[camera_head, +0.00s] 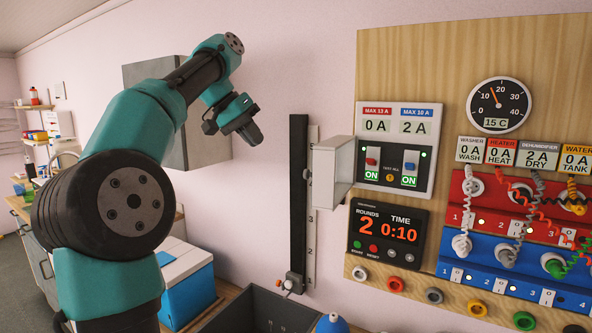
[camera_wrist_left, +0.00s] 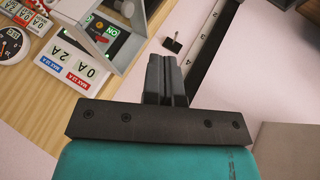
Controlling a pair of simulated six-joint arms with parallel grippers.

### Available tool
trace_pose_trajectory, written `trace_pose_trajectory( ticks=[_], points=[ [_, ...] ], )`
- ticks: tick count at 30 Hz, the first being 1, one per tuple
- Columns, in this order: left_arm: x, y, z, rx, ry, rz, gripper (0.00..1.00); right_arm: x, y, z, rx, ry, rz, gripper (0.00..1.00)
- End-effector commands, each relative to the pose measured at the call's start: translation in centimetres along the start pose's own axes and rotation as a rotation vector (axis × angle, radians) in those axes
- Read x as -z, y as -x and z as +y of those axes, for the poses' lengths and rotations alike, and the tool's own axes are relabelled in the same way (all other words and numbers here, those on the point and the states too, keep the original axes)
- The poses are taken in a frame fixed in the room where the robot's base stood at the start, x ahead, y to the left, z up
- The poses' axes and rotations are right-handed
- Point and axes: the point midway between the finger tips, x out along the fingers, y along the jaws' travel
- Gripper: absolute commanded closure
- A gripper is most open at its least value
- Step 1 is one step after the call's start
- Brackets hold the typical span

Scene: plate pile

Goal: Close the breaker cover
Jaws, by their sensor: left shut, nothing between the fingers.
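The red switch (camera_head: 372,160) and blue switch (camera_head: 409,166) are uncovered, each above a green ON label. My left gripper (camera_head: 250,133) is left of the cover and higher in the head view, apart from it. In the left wrist view its fingers (camera_wrist_left: 167,72) are shut and empty, with the cover (camera_wrist_left: 125,58) beside them at the upper left. My right gripper is in neither view.
A black vertical rail (camera_head: 298,190) with a numbered scale stands left of the cover. A round timer panel (camera_head: 388,236) is below the breaker. Coiled cables (camera_head: 508,250) hang at the right. A blue-and-white box (camera_head: 187,285) and dark bin (camera_head: 262,312) are below.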

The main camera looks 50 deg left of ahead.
Motion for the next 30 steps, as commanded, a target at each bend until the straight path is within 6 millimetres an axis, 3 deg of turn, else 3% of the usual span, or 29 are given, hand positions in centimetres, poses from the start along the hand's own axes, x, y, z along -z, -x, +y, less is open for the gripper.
trace_pose_trajectory(
  ticks=[11, 24, 30],
  points=[
    [0.0, -2.8, 0.0, 0.0, 0.0, -0.003, 1.0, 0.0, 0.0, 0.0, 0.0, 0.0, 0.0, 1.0],
    [0.0, -10.2, 0.0, -0.001, 0.0, -0.004, 1.0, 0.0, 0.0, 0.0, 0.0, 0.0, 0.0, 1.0],
    [0.0, -11.3, 2.3, -0.002, -0.003, -0.001, 1.0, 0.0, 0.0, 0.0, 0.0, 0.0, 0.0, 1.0]
  ],
)
